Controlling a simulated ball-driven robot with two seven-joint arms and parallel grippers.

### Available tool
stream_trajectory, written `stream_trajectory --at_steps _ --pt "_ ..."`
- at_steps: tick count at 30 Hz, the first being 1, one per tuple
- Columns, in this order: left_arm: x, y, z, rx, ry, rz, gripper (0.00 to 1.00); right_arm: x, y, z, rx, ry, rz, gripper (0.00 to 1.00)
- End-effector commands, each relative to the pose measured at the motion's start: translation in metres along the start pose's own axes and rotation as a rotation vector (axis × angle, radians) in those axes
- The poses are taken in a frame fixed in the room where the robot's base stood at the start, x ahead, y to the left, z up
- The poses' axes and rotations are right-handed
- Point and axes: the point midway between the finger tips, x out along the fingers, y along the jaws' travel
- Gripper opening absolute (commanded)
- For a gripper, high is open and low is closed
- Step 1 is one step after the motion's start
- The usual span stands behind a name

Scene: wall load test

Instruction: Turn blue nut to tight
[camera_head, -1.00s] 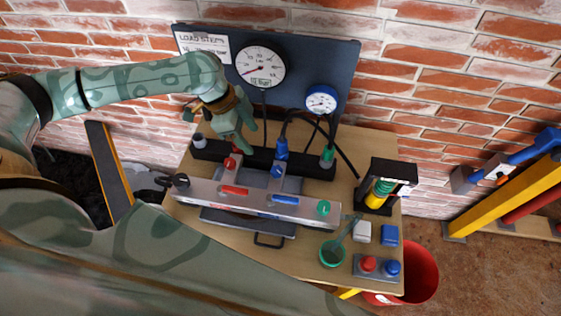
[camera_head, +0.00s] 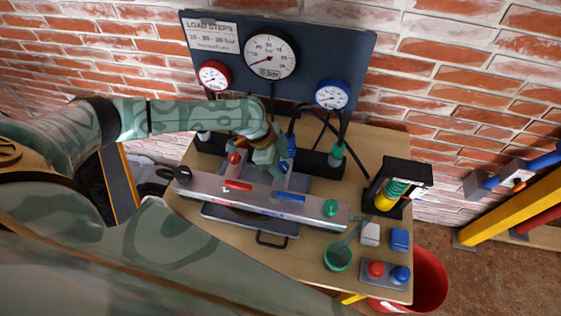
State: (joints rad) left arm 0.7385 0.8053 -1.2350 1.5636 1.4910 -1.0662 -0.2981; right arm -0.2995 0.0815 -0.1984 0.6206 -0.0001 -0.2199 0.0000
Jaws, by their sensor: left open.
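A silver manifold bar (camera_head: 260,200) lies on the wooden bench, with red, blue and green fittings along it. A blue nut (camera_head: 284,167) shows only in part, at the right side of my left gripper. My left gripper (camera_head: 275,168) is open, with its fingers pointing down around or beside this blue nut; the wrist and fingers hide the contact. A blue-rimmed gauge (camera_head: 332,95) hangs on the dark panel (camera_head: 360,50). My right gripper is not in view.
A red fitting (camera_head: 236,158) stands close left of my gripper, and a black hose rises behind it. A green cup (camera_head: 337,257), small blocks and a black stand (camera_head: 397,186) occupy the bench's right side. A red bucket (camera_head: 429,280) stands beyond the bench edge.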

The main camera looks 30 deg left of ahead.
Motion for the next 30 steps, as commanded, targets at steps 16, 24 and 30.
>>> stream_trajectory --at_steps 16,24,30 --pt "-0.0005 -0.0003 0.0001 0.015 0.000 0.006 0.10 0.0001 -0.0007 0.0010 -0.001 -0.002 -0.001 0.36" --pt "-0.0002 -0.0016 0.0002 0.128 0.000 0.053 0.10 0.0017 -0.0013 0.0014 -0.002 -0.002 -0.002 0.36" --pt "0.0000 -0.0032 -0.0007 0.282 0.001 0.116 0.10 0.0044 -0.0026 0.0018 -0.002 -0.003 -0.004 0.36"
